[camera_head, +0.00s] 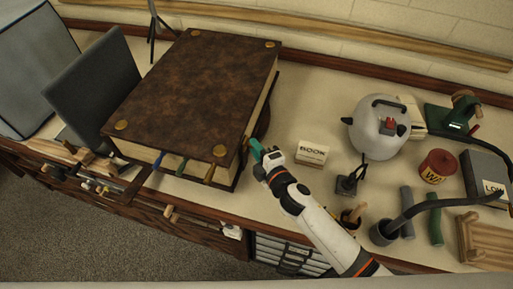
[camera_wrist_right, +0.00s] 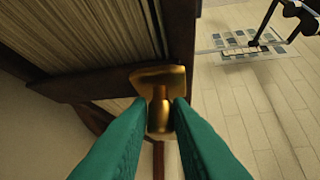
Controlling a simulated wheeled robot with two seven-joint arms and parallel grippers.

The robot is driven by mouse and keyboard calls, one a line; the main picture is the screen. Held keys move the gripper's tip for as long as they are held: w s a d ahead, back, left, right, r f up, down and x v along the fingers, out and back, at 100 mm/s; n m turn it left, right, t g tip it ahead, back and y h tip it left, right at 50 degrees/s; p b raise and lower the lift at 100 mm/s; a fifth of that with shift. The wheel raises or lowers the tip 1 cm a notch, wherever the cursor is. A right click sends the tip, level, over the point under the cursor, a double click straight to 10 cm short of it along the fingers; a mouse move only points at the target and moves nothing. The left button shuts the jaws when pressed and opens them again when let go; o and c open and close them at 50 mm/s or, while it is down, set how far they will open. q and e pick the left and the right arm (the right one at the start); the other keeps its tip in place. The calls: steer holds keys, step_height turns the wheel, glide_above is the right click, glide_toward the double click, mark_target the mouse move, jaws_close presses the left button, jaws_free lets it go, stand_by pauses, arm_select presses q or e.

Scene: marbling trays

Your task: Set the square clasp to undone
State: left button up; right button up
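A large brown leather book (camera_head: 195,80) with brass corner studs lies closed on the bench. The clasp, a brass piece with a squarish plate (camera_wrist_right: 158,75) and a rounded stem, sits at the edge of the book's cover in the right wrist view. My right gripper (camera_head: 257,148) is at the book's right side in the head view, and its fingers hide the clasp there. In the wrist view its green fingers (camera_wrist_right: 160,112) stand either side of the brass stem and appear to touch it on both sides. My left gripper is not in view.
A small labelled block (camera_head: 312,155), a round grey kettle-like vessel (camera_head: 375,128) and a red tin (camera_head: 437,166) stand to the right. A dark upright panel (camera_head: 92,88) is left of the book.

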jaws_close()
steer(key=s+d+f+m+t+y+b, duration=0.1)
steer(key=d+f+m+t+b, duration=0.4)
steer(key=b, duration=1.3)
steer(key=shift+s+d, duration=0.55)
steer(key=shift+d, duration=0.1)
